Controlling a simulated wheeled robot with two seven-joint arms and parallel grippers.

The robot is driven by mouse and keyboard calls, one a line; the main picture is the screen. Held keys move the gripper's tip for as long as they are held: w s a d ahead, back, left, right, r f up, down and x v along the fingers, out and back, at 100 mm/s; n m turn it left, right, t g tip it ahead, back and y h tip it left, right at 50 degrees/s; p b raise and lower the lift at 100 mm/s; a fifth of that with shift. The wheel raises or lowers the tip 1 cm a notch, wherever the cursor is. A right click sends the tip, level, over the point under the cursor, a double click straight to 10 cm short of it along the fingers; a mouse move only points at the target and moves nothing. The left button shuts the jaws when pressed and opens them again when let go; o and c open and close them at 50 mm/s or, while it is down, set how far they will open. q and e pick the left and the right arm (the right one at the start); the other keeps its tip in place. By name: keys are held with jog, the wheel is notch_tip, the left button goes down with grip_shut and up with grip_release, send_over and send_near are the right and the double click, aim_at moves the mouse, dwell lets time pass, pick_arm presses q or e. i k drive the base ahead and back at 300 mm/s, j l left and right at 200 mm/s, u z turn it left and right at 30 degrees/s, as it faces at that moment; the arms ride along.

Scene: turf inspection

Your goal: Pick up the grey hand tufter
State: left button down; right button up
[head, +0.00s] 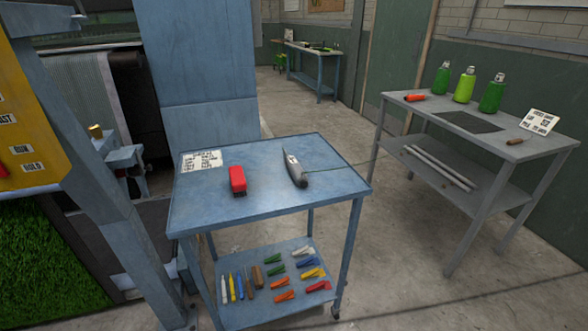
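The grey hand tufter (296,172) lies on the top of the blue cart (262,214), right of its middle. It is a slim grey body with a white label, and a thin green line runs from it toward the cart's right edge. A red block-like tool (238,181) lies to its left with a gap between them. Neither of my grippers shows in the head view.
A printed sheet (201,160) lies at the cart's back left. The lower shelf (240,313) holds several coloured pens and clips. A grey bench (490,142) with green bottles (464,86) stands right. A machine and turf (45,265) are left. Floor lies between cart and bench.

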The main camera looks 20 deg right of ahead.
aim_at(296, 170)
jog(key=u, duration=1.1)
jog(key=z, duration=1.65)
jog(key=i+l+u, duration=0.15)
jog(key=l, duration=0.2)
jog(key=i+l+u, duration=0.1)
jog(key=l, duration=0.3)
jog(key=i+l+u, duration=0.15)
jog(key=l, duration=0.25)
jog(key=i+l+u, duration=0.1)
jog(key=i+l, duration=0.15)
jog(key=l, duration=0.2)
jog(key=i+l+u, duration=0.15)
jog(key=l, duration=0.25)
jog(key=l+u, duration=0.15)
jog(key=l, duration=0.3)
jog(key=i, duration=0.05)
